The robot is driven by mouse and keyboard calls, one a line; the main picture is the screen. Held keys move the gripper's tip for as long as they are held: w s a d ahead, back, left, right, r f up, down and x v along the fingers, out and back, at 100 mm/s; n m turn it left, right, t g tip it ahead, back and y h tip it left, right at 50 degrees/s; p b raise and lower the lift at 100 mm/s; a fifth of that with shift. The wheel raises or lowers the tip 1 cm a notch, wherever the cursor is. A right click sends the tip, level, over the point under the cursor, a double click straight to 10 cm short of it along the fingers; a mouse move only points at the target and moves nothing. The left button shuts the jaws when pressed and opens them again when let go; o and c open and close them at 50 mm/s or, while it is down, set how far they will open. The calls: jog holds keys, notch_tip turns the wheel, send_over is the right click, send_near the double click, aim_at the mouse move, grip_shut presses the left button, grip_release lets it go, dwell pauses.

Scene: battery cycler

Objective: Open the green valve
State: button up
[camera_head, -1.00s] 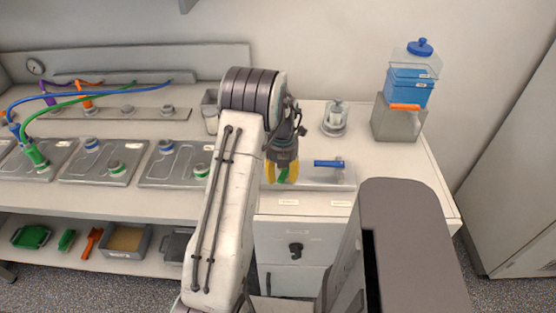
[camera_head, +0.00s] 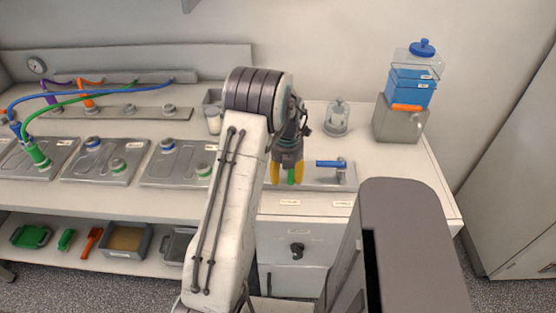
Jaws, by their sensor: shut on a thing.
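The green valve handle (camera_head: 291,176) shows between the yellow fingers of my gripper (camera_head: 288,173), above the grey valve plate (camera_head: 316,184) on the right counter. My gripper points down and is shut on the green handle; the fingers hide most of it. The blue valve handle (camera_head: 328,164) sits on the same plate to the right, lying sideways.
A clear jar (camera_head: 338,118) stands behind the plate. A grey block (camera_head: 399,124) with an orange handle (camera_head: 407,107) carries a blue-filled tank (camera_head: 411,85). Steel plates with ports (camera_head: 105,161) and blue and green hoses (camera_head: 60,110) lie to the left.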

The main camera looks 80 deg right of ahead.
aim_at(292, 173)
jog(key=shift+o, duration=0.4)
jog(key=shift+s+f, duration=0.1)
jog(key=shift+s, duration=0.4)
jog(key=shift+c, duration=0.8)
jog(key=shift+d+r+p, duration=0.3)
jog(key=shift+r+p, duration=0.3)
jog(key=shift+r, duration=0.25)
jog(key=r+p, duration=0.1)
jog(key=r, duration=0.1)
jog(key=s+r+p, duration=0.1)
jog(key=r, duration=0.1)
jog(key=shift+s+a, duration=0.15)
jog(key=shift+a, duration=0.05)
jog(key=shift+c, duration=0.5)
jog(key=shift+w+d+r+p, duration=0.1)
jog(key=shift+w+r+p, duration=0.2)
jog(key=shift+r+p, duration=0.85)
jog(key=shift+r, duration=0.1)
jog(key=shift+w+f, duration=0.1)
